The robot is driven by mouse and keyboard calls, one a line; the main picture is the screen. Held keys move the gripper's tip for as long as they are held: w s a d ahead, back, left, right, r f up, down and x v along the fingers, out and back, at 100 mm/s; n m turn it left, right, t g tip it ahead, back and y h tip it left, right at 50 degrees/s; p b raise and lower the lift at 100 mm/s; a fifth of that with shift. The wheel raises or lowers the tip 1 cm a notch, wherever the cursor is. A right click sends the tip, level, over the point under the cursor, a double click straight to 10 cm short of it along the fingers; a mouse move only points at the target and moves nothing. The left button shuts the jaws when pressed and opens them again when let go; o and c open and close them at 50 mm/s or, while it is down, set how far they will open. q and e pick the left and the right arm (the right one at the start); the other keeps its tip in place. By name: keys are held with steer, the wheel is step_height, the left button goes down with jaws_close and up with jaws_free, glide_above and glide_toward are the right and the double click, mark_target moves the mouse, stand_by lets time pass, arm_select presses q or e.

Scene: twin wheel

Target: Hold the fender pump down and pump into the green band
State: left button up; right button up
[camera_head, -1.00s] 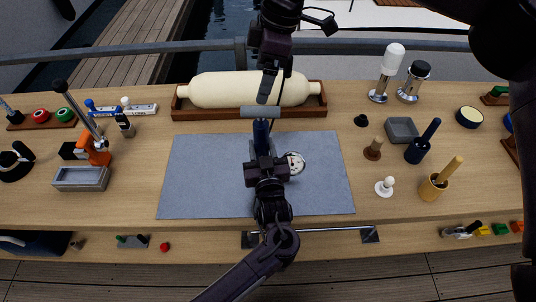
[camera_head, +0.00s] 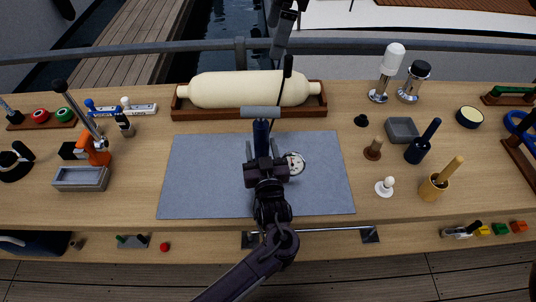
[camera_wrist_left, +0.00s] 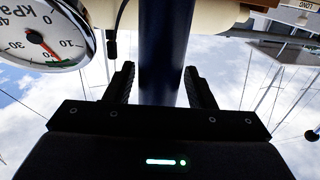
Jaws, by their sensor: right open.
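The fender pump stands upright with a dark blue barrel (camera_head: 261,133) and a grey crossbar handle (camera_head: 260,112) on top. My left gripper (camera_head: 262,150) has its fingers on either side of the barrel, which also fills the space between them in the left wrist view (camera_wrist_left: 164,50). I cannot tell whether they press on it. The round gauge (camera_head: 295,163) is right of the pump. In the left wrist view, its dial (camera_wrist_left: 40,30) has a red needle pointing near a green arc. My right gripper (camera_head: 279,48) is open, empty and above the handle in the picture.
The pump and gauge are on a grey mat (camera_head: 200,175). A cream fender (camera_head: 245,89) lies in a wooden cradle behind. A dark thin hose rises beside the pump. Small tools and containers line both sides of the table (camera_head: 335,100). The mat's left half is clear.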

arm_select(q)
steer(key=shift+o, duration=1)
steer(key=shift+r, duration=0.1)
steer(key=s+d, duration=0.1)
steer(key=s, duration=1)
steer(key=shift+s+d, duration=0.25)
steer(key=shift+s, duration=0.15)
